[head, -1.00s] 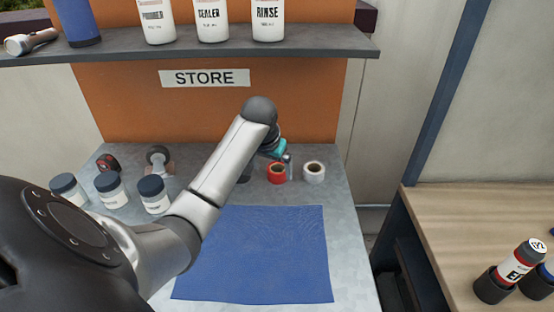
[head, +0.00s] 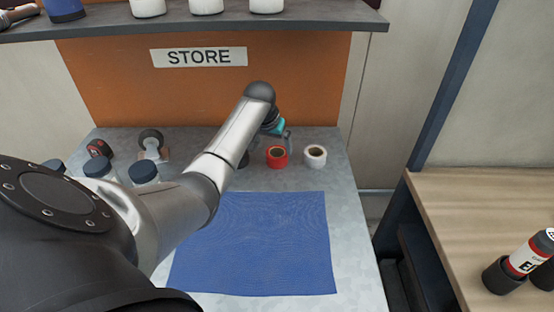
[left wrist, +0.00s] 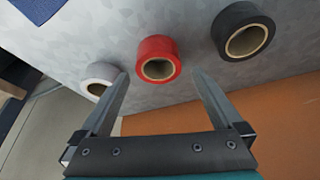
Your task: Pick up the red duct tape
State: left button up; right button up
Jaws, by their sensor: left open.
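The red duct tape (head: 277,157) lies flat at the back of the grey bench, under the STORE sign. It also shows in the left wrist view (left wrist: 159,58), its cardboard core facing the camera. My left gripper (left wrist: 158,76) is open and empty. In the left wrist view the red roll appears beyond and between its two fingertips, and I see no contact. In the head view the left gripper (head: 283,137) is just behind and above the red roll, partly hidden by my arm. My right gripper is not in view.
A white roll (head: 315,156) stands right of the red one. A black roll (left wrist: 243,31) is on its other side, mostly hidden by my arm in the head view. A blue mat (head: 255,245) lies in front. Lidded jars (head: 101,169) stand left. A shelf (head: 200,27) overhangs the back.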

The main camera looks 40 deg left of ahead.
aim_at(277, 152)
pick_arm(q)
jog(key=shift+w+f, duration=0.15)
jog(key=shift+f, duration=0.2)
jog(key=b+x, duration=0.2)
jog(key=x, duration=0.2)
jog(key=shift+w+r, duration=0.15)
jog(key=shift+w, duration=0.05)
jog(key=shift+w+f, duration=0.15)
jog(key=shift+f, duration=0.15)
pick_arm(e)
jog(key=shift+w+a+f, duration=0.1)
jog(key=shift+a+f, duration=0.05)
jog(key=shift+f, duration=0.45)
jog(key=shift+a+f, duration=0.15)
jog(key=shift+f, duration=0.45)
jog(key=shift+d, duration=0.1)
pick_arm(q)
jog(key=shift+a, duration=0.1)
jog(key=c, duration=1.4)
